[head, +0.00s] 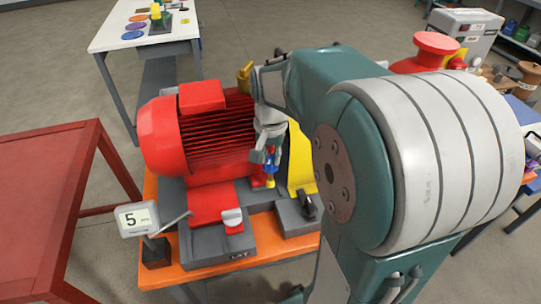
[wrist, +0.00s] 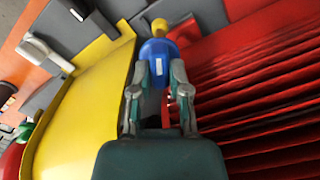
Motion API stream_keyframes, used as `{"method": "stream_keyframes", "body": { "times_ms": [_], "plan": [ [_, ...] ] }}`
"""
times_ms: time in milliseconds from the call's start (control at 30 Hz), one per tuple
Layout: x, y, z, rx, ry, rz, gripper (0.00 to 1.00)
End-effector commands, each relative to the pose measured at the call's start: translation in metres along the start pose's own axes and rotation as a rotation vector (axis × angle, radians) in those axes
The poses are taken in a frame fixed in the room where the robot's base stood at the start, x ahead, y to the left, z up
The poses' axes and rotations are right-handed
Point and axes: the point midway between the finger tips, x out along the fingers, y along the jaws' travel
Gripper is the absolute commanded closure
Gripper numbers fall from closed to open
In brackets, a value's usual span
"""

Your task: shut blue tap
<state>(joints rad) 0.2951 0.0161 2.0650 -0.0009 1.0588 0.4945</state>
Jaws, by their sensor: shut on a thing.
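The blue tap (wrist: 158,58) is in the middle of the wrist view, with a white mark on its face and a yellow piece (wrist: 160,27) beyond it. My gripper (wrist: 158,84) is shut on the blue tap, one finger on each side. In the head view the blue tap (head: 271,158) shows small beside the red motor, above a yellow piece (head: 270,183). My gripper (head: 268,148) reaches down to it there, and my arm hides much of the skid to the right. I cannot tell the tap's turn position.
The finned red motor (head: 205,140) stands close on one side of the gripper and a yellow guard (wrist: 90,95) on the other. A sign reading 5 (head: 138,218) stands at the front left of the orange skid top (head: 165,277). A red table (head: 50,185) is at left.

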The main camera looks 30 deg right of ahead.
Motion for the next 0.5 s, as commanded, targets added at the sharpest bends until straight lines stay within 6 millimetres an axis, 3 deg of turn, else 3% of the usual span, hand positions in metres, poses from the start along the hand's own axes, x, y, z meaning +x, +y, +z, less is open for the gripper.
{"method": "stream_keyframes", "body": {
  "times_ms": [500],
  "plan": [
    [0.0017,-0.0001,0.0022,0.488,-0.008,0.004,1.00]
  ]
}}
